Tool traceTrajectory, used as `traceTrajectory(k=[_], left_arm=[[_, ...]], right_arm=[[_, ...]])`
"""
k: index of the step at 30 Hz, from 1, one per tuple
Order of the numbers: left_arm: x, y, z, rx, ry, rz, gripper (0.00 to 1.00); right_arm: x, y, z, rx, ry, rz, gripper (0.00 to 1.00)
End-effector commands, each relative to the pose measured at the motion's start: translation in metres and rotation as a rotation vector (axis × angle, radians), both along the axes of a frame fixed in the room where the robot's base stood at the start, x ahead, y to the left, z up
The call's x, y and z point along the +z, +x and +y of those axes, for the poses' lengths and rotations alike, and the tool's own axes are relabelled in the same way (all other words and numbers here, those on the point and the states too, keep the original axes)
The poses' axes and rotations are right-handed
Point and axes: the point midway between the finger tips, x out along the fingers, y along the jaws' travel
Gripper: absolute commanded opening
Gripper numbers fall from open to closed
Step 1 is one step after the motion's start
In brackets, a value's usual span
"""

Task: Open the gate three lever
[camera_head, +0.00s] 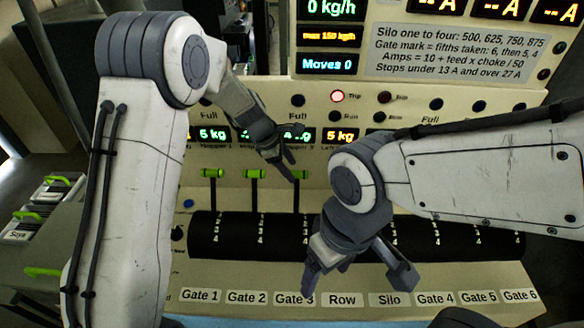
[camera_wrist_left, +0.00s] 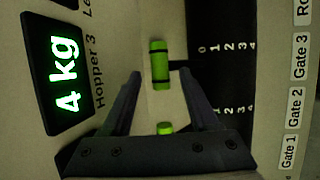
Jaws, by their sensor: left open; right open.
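The gate three lever has a green handle (camera_head: 299,174) on a thin dark stem, at the top of its slot near the 0 mark. In the left wrist view its handle (camera_wrist_left: 160,65) lies just beyond my fingertips, apart from them. My left gripper (camera_head: 288,164) is open and empty, close to this handle; its fingers also show in the left wrist view (camera_wrist_left: 160,90). The Gate 3 label (camera_head: 294,298) is below, partly covered by my right gripper (camera_head: 357,280), which is open and empty over the lower panel.
The gate two lever (camera_head: 255,174) and gate one lever (camera_head: 212,173) stand to the left at similar height. A black scale strip (camera_head: 240,237) runs below. Hopper displays (camera_head: 213,135) are above. My right forearm covers the panel's right side.

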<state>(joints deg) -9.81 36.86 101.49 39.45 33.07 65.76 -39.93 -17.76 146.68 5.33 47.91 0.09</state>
Motion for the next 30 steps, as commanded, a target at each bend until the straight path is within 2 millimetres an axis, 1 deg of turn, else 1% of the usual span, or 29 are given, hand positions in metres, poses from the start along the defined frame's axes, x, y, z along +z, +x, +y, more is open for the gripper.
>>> traceTrajectory(k=[3,6,14,15,17,18,19,20,30], left_arm=[[-0.011,0.003,-0.005,0.0,0.0,0.001,0.61],[-0.017,0.003,-0.007,-0.001,0.0,0.0,0.61],[-0.018,0.004,-0.008,-0.001,0.0,-0.002,0.61],[-0.018,0.004,-0.008,-0.001,0.0,-0.002,0.57],[-0.018,0.004,-0.008,-0.001,0.0,-0.002,0.34],[-0.018,0.004,-0.008,-0.001,0.0,-0.002,0.19],[-0.018,0.004,-0.008,-0.001,0.0,-0.003,0.07],[-0.018,0.004,-0.008,-0.001,0.0,-0.003,0.0],[-0.017,0.006,-0.008,0.002,0.001,-0.009,0.0]], right_arm=[[0.003,0.0,0.0,0.001,0.0,0.0,0.79],[0.004,0.0,0.0,0.001,0.0,0.0,0.79],[0.003,0.0,0.0,0.001,0.0,0.0,0.79],[0.003,0.0,0.0,0.001,0.0,0.0,0.79],[0.003,0.0,0.0,0.001,0.0,0.0,0.79],[0.003,0.0,0.0,0.001,0.0,0.0,0.79],[0.003,0.0,0.0,0.001,0.0,0.0,0.79],[0.003,0.0,0.0,0.001,0.0,0.0,0.79],[0.003,0.0,0.0,0.001,0.0,0.0,0.79]])
